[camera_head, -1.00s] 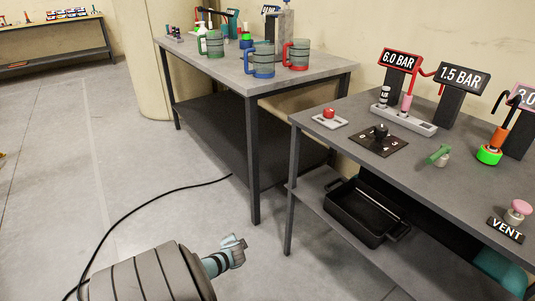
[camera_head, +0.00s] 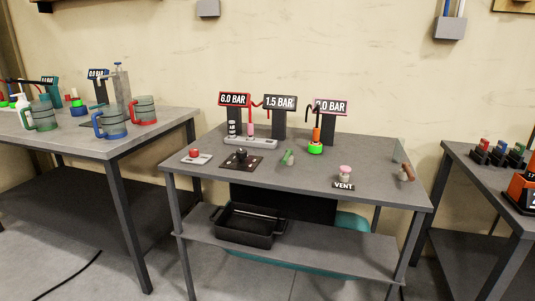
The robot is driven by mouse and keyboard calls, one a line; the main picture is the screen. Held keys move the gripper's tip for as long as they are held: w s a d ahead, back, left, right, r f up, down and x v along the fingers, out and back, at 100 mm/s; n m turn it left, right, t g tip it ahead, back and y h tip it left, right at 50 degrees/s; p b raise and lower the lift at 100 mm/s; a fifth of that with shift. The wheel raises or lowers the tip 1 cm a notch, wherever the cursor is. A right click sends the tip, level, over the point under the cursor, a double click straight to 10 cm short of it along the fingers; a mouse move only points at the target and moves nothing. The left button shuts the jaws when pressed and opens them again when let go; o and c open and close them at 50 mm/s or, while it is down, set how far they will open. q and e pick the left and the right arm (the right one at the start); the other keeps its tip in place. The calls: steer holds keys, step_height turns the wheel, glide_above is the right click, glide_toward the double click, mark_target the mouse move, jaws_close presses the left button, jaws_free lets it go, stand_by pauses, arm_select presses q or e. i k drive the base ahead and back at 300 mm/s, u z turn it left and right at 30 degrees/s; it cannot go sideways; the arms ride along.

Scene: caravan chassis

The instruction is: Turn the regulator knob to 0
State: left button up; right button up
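A black knob (camera_head: 240,153) stands on a dark square plate (camera_head: 226,163) with small marks, on the grey middle table (camera_head: 300,178). I cannot read its setting, nor tell for sure that it is the regulator knob. Behind it stand signs reading 6.0 BAR (camera_head: 234,100) and 1.5 BAR (camera_head: 280,103). A pink sign (camera_head: 333,107) has its first digit partly covered by a black hook. Below it, an orange post sits in a bright green ring (camera_head: 315,149). Neither of my grippers is in view.
On the middle table are a red button (camera_head: 195,153), a green lever (camera_head: 288,158), a pink knob (camera_head: 345,171) by a VENT label and a brown handle (camera_head: 406,173). A black bin (camera_head: 244,226) sits on the shelf below. Mugs stand on the left table (camera_head: 105,146).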

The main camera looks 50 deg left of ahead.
mark_target(241, 154)
steer(key=i, duration=1.1)
steer(key=u, duration=1)
steer(key=i, duration=0.7)
steer(key=u, duration=0.75)
